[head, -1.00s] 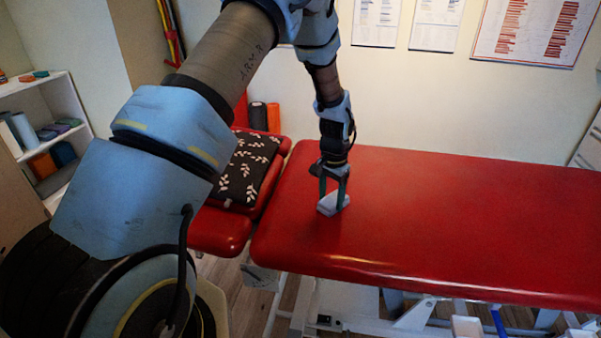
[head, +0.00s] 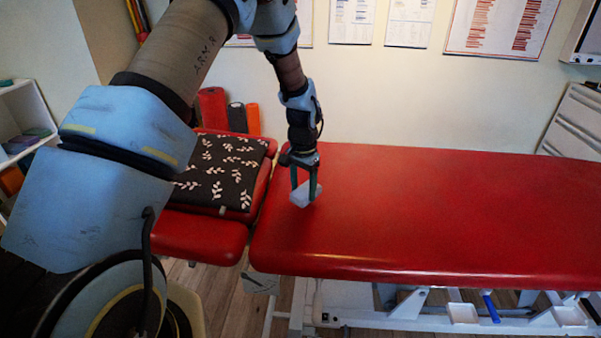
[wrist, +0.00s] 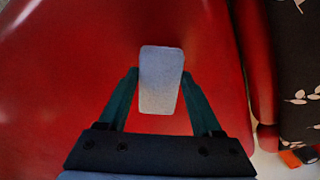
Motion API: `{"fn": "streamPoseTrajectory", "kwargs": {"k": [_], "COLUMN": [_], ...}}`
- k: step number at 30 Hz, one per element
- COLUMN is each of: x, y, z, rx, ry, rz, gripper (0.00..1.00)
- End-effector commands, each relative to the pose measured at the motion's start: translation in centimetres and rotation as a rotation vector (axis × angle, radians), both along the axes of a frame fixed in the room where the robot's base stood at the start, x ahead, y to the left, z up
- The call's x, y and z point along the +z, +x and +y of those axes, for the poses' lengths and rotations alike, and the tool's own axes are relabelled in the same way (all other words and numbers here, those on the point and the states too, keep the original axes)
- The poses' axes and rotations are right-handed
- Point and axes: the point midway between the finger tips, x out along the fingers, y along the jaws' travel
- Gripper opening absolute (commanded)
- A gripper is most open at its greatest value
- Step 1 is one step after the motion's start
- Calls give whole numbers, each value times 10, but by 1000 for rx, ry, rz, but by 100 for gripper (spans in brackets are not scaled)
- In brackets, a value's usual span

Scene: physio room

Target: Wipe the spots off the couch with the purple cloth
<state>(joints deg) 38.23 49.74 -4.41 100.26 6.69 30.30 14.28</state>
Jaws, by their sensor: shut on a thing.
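My gripper (head: 305,188) is low over the left end of the red couch (head: 430,215), near the gap to the headrest. It is shut on a small, pale bluish-grey folded piece (head: 301,196), which looks like the cloth, though little purple shows. In the wrist view the cloth (wrist: 161,80) sits between the fingers of my gripper (wrist: 160,74) as an upright rounded rectangle. It is at or just above the red surface; I cannot tell whether it touches. I can make out no distinct spots on the couch, and the cloth hides the patch under it.
A black leaf-patterned pillow (head: 222,172) lies on the headrest section (head: 200,236) at left. Rolls (head: 237,117) stand behind it by the wall. A white shelf (head: 22,118) is at far left. The couch is clear to the right.

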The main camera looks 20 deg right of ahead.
Motion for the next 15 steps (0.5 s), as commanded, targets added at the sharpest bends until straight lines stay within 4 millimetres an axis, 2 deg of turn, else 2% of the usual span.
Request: {"fn": "streamPoseTrajectory", "kwargs": {"k": [3,15], "x": [15,47], "y": [0,-1], "z": [-2,-5], "rx": [0,1], "ry": [-2,-2], "rz": [-1,-1], "gripper": [14,14]}}
